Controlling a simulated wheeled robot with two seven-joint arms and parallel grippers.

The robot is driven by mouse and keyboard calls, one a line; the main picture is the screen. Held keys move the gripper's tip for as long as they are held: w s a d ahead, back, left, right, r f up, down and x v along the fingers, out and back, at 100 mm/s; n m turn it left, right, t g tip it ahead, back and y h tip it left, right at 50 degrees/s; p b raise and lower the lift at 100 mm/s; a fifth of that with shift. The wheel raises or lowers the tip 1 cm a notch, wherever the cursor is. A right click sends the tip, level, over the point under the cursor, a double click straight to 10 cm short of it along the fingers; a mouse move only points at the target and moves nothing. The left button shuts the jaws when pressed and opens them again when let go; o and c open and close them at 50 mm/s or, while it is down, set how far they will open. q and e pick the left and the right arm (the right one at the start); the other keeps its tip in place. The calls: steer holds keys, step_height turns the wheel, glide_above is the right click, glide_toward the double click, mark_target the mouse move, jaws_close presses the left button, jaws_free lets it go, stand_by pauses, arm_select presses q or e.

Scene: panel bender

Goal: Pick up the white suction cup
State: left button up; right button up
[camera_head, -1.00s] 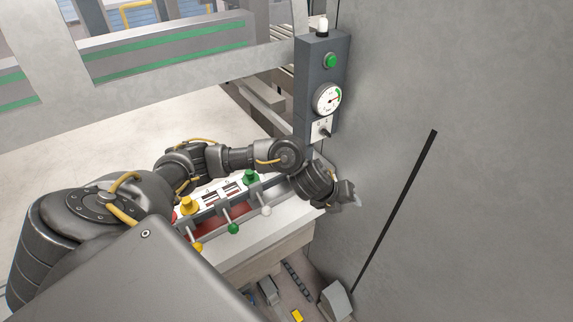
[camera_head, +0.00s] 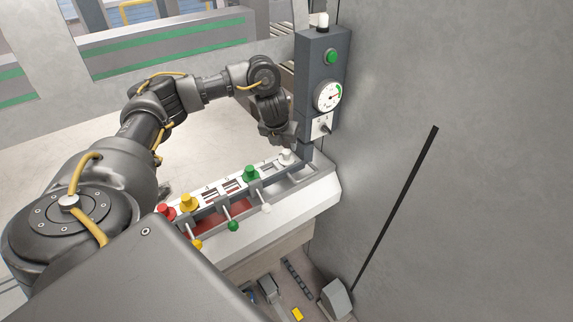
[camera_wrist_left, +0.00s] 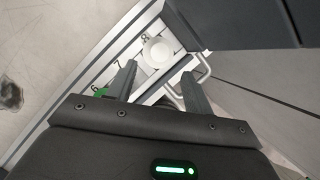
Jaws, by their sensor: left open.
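The white suction cup (camera_head: 286,157) stands at the far right end of the row on the white panel rack, past the green one (camera_head: 251,174). It shows as a round white disc in the left wrist view (camera_wrist_left: 156,50). My left gripper (camera_head: 284,141) points down just above and beside the white cup, near the grey control post. In the left wrist view its two fingers (camera_wrist_left: 158,72) are apart, with the cup beyond the tips and between their lines. Nothing is between the fingers. My right gripper is out of view.
A yellow cup (camera_head: 188,203) and a red cup (camera_head: 165,212) stand further left in the row. Coloured ball-ended levers stick out in front, including a green one (camera_head: 233,226). The control post (camera_head: 322,80) and the large grey wall (camera_head: 460,160) close off the right.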

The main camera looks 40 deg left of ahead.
mark_target(285, 153)
arm_select(q)
steer(key=shift+x, duration=1.3)
steer(key=p+x, duration=0.1)
steer(key=x, duration=0.4)
steer(key=shift+s, duration=0.1)
steer(key=shift+c, duration=0.2)
jaws_close()
